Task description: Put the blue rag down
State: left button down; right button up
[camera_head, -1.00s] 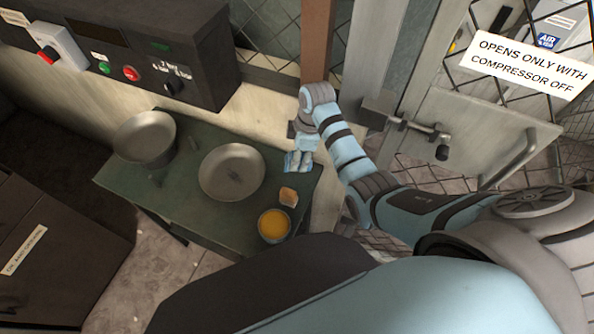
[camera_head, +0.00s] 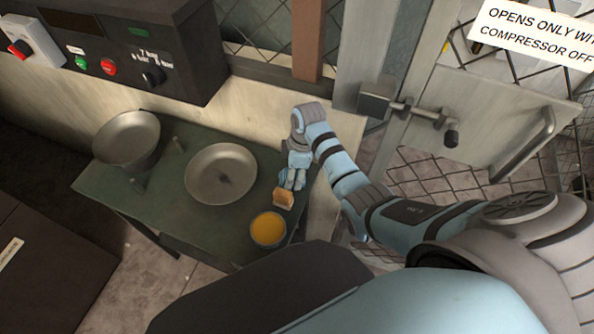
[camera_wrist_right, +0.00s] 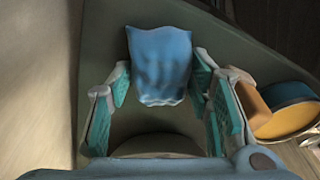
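The blue rag (camera_wrist_right: 160,65) shows in the right wrist view, between and just past the fingertips of my right gripper (camera_wrist_right: 160,85). The two fingers stand wide apart, with narrow gaps at the rag's sides, so the gripper looks open. The rag appears to lie on the green table (camera_head: 160,213). In the head view my right gripper (camera_head: 293,178) is low over the table's right end, just behind the tan block (camera_head: 284,199). There the rag is hard to tell from the pale blue fingers. My left gripper is out of view.
A metal dish (camera_head: 221,172) sits mid-table, and a raised metal pan (camera_head: 127,137) is at the left. A wall and a mesh door with a latch (camera_head: 425,115) are behind and right.

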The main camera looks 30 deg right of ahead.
jog(key=shift+o, duration=0.3)
jog(key=shift+r, duration=0.1)
jog(key=shift+r, duration=0.4)
notch_tip(320, 180, up, 11)
jog(key=d+p, duration=0.1)
jog(key=p, duration=0.1)
jog(key=shift+s+d, duration=0.35)
jog(key=shift+s, duration=0.05)
jog(key=shift+r, duration=0.1)
